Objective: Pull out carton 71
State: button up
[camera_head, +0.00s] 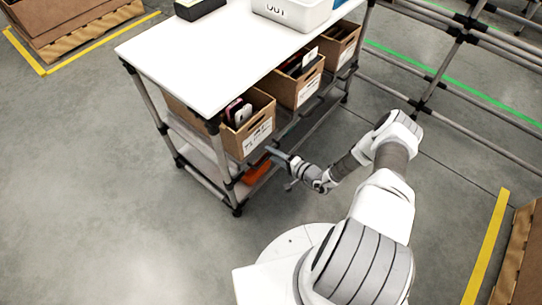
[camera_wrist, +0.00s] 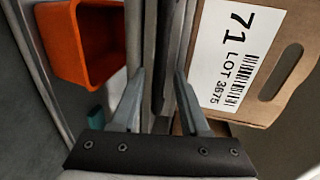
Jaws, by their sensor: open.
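Carton 71 is a brown cardboard carton with a white label reading "71 LOT 3675" and a slotted hand hole; its front (camera_wrist: 258,105) fills the right of the wrist view. It appears to be the nearest carton (camera_head: 233,139) on the shelf in the head view, where its label is too small to read. It leans toward the front and holds dark and light items. My gripper (camera_wrist: 159,78) is open, its two fingers on either side of a grey shelf rail (camera_wrist: 157,40) in the picture.
Two more cartons (camera_head: 296,88) (camera_head: 338,46) stand farther along the same shelf. A white tabletop (camera_head: 215,60) is above them. An orange bin (camera_head: 257,173) sits on the lower level, also in the wrist view (camera_wrist: 68,45). Floor in front of the rack is clear.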

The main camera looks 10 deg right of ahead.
jog(key=shift+w+a+f, duration=0.1)
jog(key=shift+w+a, duration=0.15)
jog(key=shift+w, duration=0.1)
jog(key=shift+c, duration=0.2)
grip_shut()
dwell(1.1)
